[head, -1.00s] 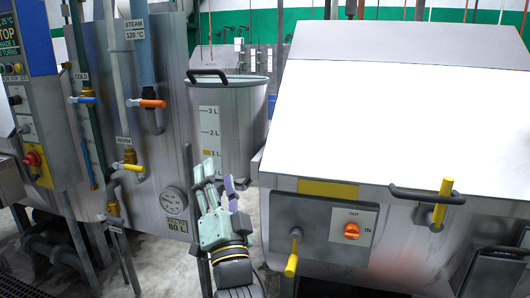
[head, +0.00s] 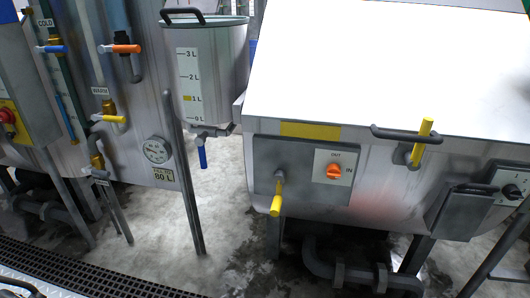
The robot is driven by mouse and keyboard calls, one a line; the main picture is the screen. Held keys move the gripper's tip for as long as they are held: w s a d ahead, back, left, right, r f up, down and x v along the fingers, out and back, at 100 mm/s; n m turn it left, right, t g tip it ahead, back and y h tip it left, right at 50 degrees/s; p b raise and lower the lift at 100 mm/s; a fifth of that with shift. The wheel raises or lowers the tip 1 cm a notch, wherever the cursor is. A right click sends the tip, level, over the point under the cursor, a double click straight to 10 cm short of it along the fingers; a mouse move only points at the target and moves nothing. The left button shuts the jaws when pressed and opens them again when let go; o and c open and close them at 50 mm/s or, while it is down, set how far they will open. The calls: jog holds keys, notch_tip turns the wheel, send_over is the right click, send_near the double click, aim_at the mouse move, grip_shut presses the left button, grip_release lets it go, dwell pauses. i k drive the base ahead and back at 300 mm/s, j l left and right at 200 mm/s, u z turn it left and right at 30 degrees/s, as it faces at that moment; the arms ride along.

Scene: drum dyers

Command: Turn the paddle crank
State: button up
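Two yellow-gripped handles are on the front of the steel machine (head: 455,160) at the right. The other yellow handle (head: 424,130) stands up on a dark elbow near a dark horizontal bar (head: 405,134). I cannot tell which of them is the paddle crank. Nothing is touching either one.
A steel measuring pot (head: 211,75) with a blue-handled valve (head: 202,157) stands left of the machine. Farther left are a tank with pipes and coloured valves and a gauge (head: 157,150). Wet concrete floor (head: 235,225) lies between them. A dark floor grating (head: 75,270) crosses the lower left.

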aim_at(279, 177)
jog(key=l+u, duration=0.15)
jog(key=l, duration=0.25)
jog(key=k+l+u, duration=0.15)
jog(key=l, duration=0.25)
jog(key=l+u, duration=0.1)
jog(key=l, duration=0.3)
jog(key=k+l+u, duration=0.15)
jog(key=l, duration=0.2)
jog(key=k+l+u, duration=0.15)
jog(key=l, duration=0.25)
jog(key=k+l+u, duration=0.15)
jog(key=l, duration=0.2)
jog(key=k+l+u, duration=0.1)
jog(key=l, duration=0.25)
